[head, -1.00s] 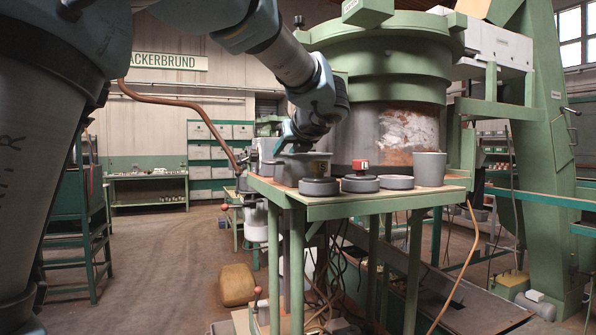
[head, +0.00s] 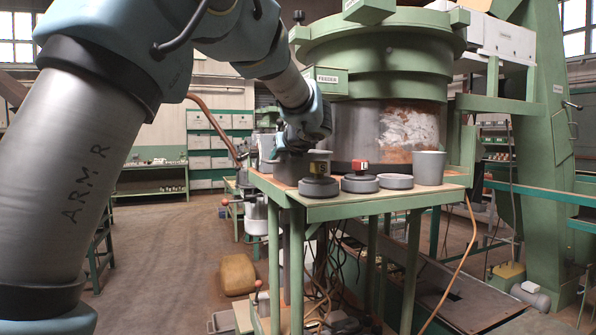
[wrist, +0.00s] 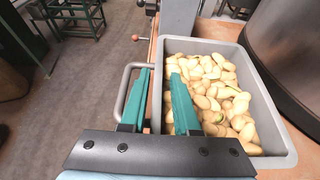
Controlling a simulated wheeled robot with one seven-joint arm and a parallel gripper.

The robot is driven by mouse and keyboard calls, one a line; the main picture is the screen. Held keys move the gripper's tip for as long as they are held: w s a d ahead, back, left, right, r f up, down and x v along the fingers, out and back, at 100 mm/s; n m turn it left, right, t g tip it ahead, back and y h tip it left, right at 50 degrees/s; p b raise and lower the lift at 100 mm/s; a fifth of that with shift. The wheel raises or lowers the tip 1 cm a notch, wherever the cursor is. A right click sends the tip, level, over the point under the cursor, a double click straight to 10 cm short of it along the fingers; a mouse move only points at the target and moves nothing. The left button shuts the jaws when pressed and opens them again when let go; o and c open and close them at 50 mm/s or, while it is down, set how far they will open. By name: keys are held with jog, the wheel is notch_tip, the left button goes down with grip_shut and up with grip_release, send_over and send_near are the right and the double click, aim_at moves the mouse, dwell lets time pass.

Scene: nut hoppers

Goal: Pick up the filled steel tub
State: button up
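The filled steel tub (wrist: 267,108) is a grey rectangular tub holding many pale tan nuts (wrist: 210,88). In the wrist view it stands right of centre, with a bar handle (wrist: 122,92) on its left side. My gripper (wrist: 160,80) is open, its two teal fingers apart. One finger is by the handle outside the tub's left wall, the other over the nuts. I cannot tell whether either touches. In the head view the tub (head: 290,171) is on the green table (head: 345,209), partly hidden by my gripper (head: 287,146).
Grey round discs (head: 396,181) and a grey cup (head: 429,167) stand right of the tub. A red block (head: 360,165) sits on one disc. The large green feeder bowl (head: 385,50) rises close behind. Open floor (head: 165,250) lies to the left.

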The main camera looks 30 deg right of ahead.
grip_shut()
dwell(1.0)
jog(key=shift+r, duration=0.1)
